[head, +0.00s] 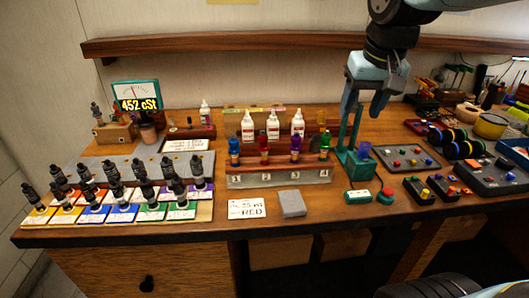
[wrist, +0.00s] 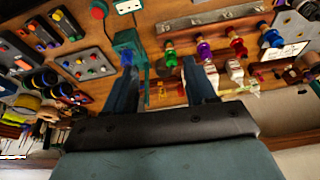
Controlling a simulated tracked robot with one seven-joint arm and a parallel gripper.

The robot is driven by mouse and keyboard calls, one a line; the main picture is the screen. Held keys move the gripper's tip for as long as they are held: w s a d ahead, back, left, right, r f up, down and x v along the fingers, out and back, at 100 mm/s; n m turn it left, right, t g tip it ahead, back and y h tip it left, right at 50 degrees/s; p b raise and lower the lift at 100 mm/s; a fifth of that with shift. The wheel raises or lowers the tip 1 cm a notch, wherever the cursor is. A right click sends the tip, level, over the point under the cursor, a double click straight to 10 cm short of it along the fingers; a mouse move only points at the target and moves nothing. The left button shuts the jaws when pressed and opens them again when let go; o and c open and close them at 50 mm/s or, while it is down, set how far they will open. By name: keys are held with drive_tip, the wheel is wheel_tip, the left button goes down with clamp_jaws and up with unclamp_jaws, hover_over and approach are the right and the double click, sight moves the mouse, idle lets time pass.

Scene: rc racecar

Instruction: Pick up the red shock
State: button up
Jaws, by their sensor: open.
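The red shock (head: 264,150) stands upright in the second slot from the left of a numbered rack (head: 278,178). A blue shock (head: 234,151) is on its left, with a purple shock (head: 295,149) and a green shock (head: 325,145) on its right. My gripper (head: 365,108) is open and empty, above and to the right of the rack, near a teal stand. In the wrist view, the red shock (wrist: 237,46) lies beyond the right finger of my gripper (wrist: 160,68). The purple and green shocks are nearer the fingers there.
The teal stand (head: 352,158) rises close below my gripper. White bottles (head: 272,126) stand behind the rack. A card reading RED (head: 246,208) and a grey block (head: 292,203) lie in front. Many black shocks fill the left side. Button panels (head: 405,158) are at right.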

drive_tip(key=w+a+f+n+g, duration=0.1)
drive_tip(key=w+a+g, duration=0.1)
drive_tip(key=w+a, duration=0.75)
drive_tip(key=n+g, duration=0.1)
hover_over(263, 141)
wheel_tip(263, 141, down, 4)
drive_tip(key=shift+h, duration=0.5)
drive_tip(key=f, duration=0.8)
drive_tip(key=shift+w+a+f, duration=0.15)
drive_tip(key=shift+w+f, duration=0.1)
drive_tip(key=shift+w, duration=0.05)
drive_tip(key=shift+w+d+f, duration=0.1)
drive_tip(key=shift+f, duration=1.2)
drive_tip(key=shift+w+d+f, duration=0.1)
drive_tip(key=shift+f, duration=1.2)
drive_tip(key=c, duration=1)
drive_tip(key=shift+r, duration=0.1)
